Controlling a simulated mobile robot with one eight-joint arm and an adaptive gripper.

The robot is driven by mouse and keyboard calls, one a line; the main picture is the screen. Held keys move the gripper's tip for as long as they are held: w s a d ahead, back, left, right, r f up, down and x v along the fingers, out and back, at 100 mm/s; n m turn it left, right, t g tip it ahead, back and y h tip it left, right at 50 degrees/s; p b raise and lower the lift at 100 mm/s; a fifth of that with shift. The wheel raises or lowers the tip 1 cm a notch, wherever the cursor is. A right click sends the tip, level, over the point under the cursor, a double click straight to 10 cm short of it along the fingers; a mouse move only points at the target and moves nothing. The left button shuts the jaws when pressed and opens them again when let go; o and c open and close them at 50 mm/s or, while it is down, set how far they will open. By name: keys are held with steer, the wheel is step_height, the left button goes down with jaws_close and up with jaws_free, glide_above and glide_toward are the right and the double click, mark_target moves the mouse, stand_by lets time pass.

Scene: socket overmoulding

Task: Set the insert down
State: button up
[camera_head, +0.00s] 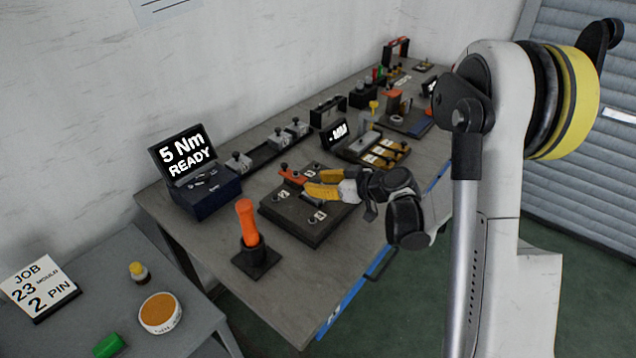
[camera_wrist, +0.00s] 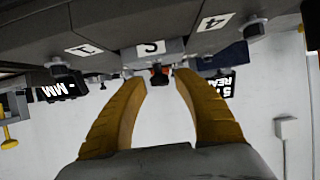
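My gripper (camera_head: 308,186), with two yellow fingers, is low over a dark mould block (camera_head: 302,222) with white number labels. Past the tips is a grey block labelled 2 (camera_wrist: 150,48), and a small dark and orange part (camera_wrist: 160,76) shows in line with the gap. An orange piece (camera_head: 293,175) lies on the mould at the fingertips. I cannot pick out an insert in the fingers. Contact at the tips is unclear.
A rack with several grey knobbed pieces (camera_head: 280,140) stands behind. A display reading 5 Nm READY (camera_head: 187,155) is left, and an orange-handled tool (camera_head: 248,222) stands in a black holder in front. A tray with labelled slots (camera_head: 385,153) is to the right.

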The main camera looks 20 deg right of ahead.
steer(key=shift+s+d+r, duration=0.1)
steer(key=shift+r, duration=0.1)
steer(key=p+v, duration=0.4)
steer(key=v, duration=0.8)
steer(key=s+a+r+m+g+h, duration=0.3)
steer(key=s+a+r, duration=0.2)
steer(key=s+a, duration=0.15)
steer(key=s+r+m+h, duration=0.3)
steer(key=s+m+h, duration=0.1)
steer(key=s, duration=1)
steer(key=shift+s+r+h, duration=0.15)
steer(key=shift+r+h, duration=0.15)
steer(key=shift+r, duration=0.1)
